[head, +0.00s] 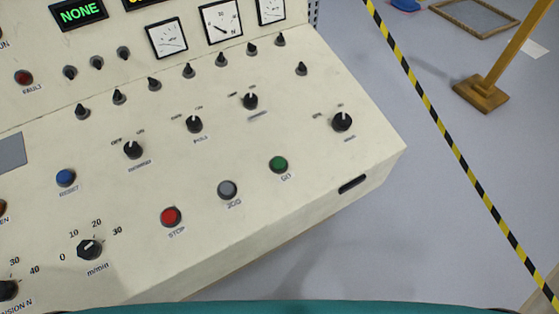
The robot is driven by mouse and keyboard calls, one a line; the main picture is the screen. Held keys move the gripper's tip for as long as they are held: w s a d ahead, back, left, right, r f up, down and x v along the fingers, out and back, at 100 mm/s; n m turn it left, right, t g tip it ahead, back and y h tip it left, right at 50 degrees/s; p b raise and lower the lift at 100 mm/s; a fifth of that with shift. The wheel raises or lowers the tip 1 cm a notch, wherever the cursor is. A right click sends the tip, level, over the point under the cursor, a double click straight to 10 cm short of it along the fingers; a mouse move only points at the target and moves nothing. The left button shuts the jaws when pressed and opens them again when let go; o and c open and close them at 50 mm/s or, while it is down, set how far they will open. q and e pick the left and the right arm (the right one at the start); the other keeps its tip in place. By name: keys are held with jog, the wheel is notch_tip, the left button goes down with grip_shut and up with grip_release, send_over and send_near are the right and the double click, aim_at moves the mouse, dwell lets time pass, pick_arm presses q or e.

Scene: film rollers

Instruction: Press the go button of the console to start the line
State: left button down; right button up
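The cream console (330,188) fills the left and middle of the head view, with its sloped panel facing me. The green go button (279,164) is on the right part of the panel, labelled GO. To its left are the grey jog button (227,189) and the red stop button (171,216). A blue reset button (66,177) is farther left. Nothing covers the go button. Neither of my grippers shows in this view.
Several black knobs, such as the one at the right (342,122), stand up from the panel. Gauges (221,21) and a display reading NONE (79,13) are above. Yellow-black floor tape (440,130) and a wooden stand (482,93) are on the right. The grey floor between console and tape is clear.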

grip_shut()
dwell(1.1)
